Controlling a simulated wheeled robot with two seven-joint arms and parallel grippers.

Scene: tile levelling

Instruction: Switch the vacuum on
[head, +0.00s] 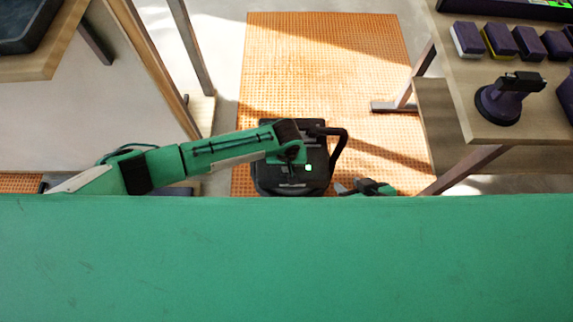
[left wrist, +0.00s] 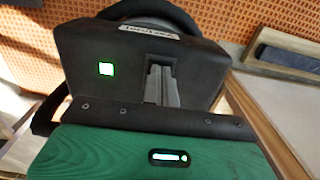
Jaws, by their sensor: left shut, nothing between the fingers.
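The vacuum (head: 262,180) is a black unit with a curved black handle, standing on the orange textured floor panel below my left arm. It fills the upper middle of the left wrist view (left wrist: 205,62). A square button on it glows green (head: 309,168), and it also shows in the left wrist view (left wrist: 106,69). My left gripper (head: 291,184) is over the vacuum, shut and empty. Its grey fingers (left wrist: 160,75) are right of the lit button in the left wrist view; I cannot tell whether they touch the housing. My right gripper (head: 348,187) is right of the vacuum, partly hidden by my green body.
A wooden table at right (head: 465,80) holds several purple blocks (head: 500,40) and a purple suction-type tool (head: 505,100). A table at left (head: 60,60) carries a dark tray (head: 25,25). Table legs flank the orange panel (head: 330,60), which is clear beyond the vacuum.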

